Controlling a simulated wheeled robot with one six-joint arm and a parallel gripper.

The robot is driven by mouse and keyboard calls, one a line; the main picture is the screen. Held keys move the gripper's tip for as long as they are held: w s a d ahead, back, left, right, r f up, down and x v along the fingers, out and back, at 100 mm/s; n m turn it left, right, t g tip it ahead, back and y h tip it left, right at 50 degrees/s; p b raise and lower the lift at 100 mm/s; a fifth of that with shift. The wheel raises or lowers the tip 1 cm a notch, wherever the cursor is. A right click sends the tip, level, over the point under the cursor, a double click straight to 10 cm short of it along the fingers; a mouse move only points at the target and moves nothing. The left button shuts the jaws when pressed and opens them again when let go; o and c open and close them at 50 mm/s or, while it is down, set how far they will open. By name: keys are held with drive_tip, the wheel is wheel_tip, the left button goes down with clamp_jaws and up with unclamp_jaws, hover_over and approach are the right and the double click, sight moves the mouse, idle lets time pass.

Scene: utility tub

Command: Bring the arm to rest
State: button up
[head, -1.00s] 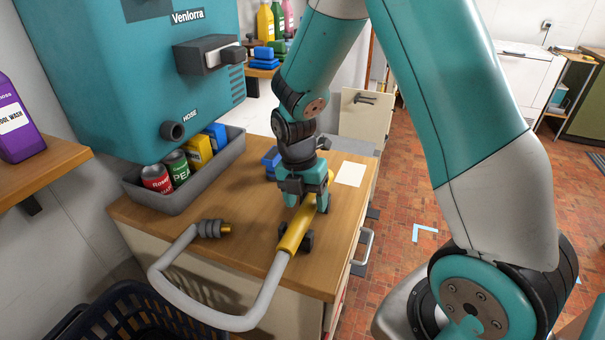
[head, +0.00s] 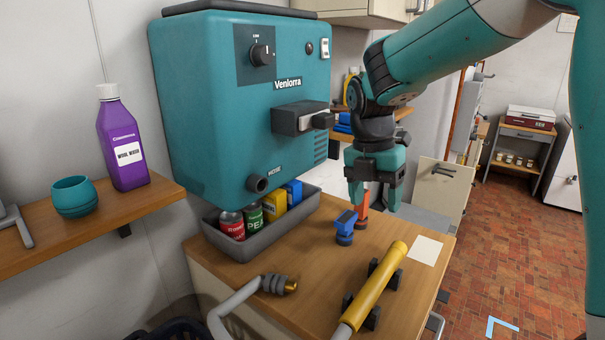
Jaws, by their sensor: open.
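My gripper (head: 374,196) is open and empty. It points down above the back of the wooden counter (head: 300,299), to the right of the teal Venlorra machine (head: 210,108). The yellow wand (head: 374,286) of a grey hose (head: 233,303) lies on black supports (head: 384,274) on the counter, in front of and below my gripper, apart from it. The hose's other end, with a brass tip (head: 290,287), lies at the left on the counter. My arm reaches in from the upper right.
A blue-topped item (head: 346,222) and an orange-red item (head: 361,203) stand close below my gripper. A grey bin (head: 235,241) with cans and boxes sits under the machine. A purple bottle (head: 122,140) and teal cup (head: 74,197) stand on the left shelf. Brick floor (head: 500,240) is open at right.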

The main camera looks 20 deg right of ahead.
drive_tip(key=s+a+m+y, duration=0.2)
drive_tip(key=s+a+m, duration=0.5)
drive_tip(key=s, duration=0.3)
drive_tip(key=s+a+r+m+t+y, duration=0.1)
drive_tip(key=s+a+m+y, duration=0.2)
drive_tip(key=s+a+m, duration=0.5)
drive_tip(key=s+m, duration=0.2)
drive_tip(key=shift+s+m+t, duration=0.2)
drive_tip(key=shift+m+t, duration=0.1)
